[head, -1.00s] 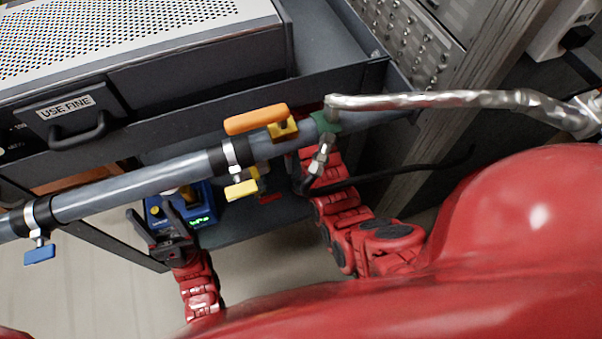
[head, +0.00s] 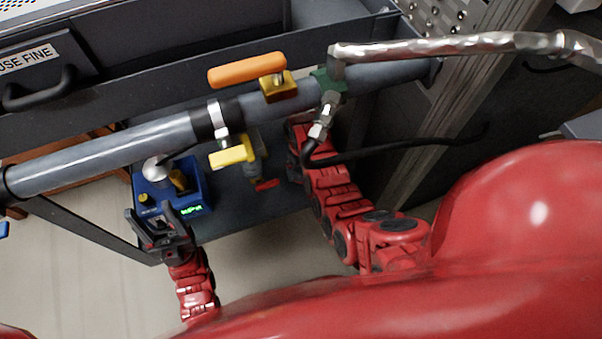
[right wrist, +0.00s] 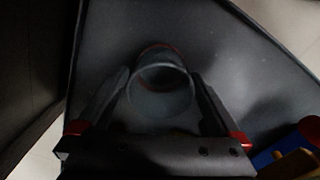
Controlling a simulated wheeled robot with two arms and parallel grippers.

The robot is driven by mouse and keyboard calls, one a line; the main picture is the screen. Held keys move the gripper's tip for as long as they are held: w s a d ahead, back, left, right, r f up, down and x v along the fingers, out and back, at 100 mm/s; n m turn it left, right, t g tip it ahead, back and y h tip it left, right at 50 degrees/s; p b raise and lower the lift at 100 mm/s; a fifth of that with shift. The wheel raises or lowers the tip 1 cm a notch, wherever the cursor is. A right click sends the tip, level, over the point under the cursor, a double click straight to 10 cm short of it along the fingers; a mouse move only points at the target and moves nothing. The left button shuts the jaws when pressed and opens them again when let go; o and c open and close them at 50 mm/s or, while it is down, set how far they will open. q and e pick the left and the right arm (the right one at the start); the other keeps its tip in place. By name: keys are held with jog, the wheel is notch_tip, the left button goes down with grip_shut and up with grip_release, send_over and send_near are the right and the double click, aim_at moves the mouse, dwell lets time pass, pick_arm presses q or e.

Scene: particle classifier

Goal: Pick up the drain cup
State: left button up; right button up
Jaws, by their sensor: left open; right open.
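The drain cup (right wrist: 160,98) is a clear round cup, seen in the right wrist view. My right gripper (right wrist: 161,76) is open, with one finger on each side of the cup; I cannot tell whether they touch it. In the head view the right arm reaches under the pipe, and the cup and the gripper's jaws are mostly hidden. My left gripper (head: 158,232) is open and empty, just in front of a blue device.
A grey pipe (head: 110,157) with an orange-handled valve (head: 246,70) and a yellow valve (head: 232,152) runs above the arms. The blue device (head: 184,190) with a green display stands on the lower shelf (head: 235,210). A braided hose (head: 430,47) crosses at upper right.

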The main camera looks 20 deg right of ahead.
jog(key=shift+f, duration=0.75)
jog(key=shift+r, duration=0.1)
jog(key=shift+c, duration=0.4)
jog(key=c, duration=1.2)
jog(key=shift+o, duration=0.2)
jog(key=shift+r, duration=0.1)
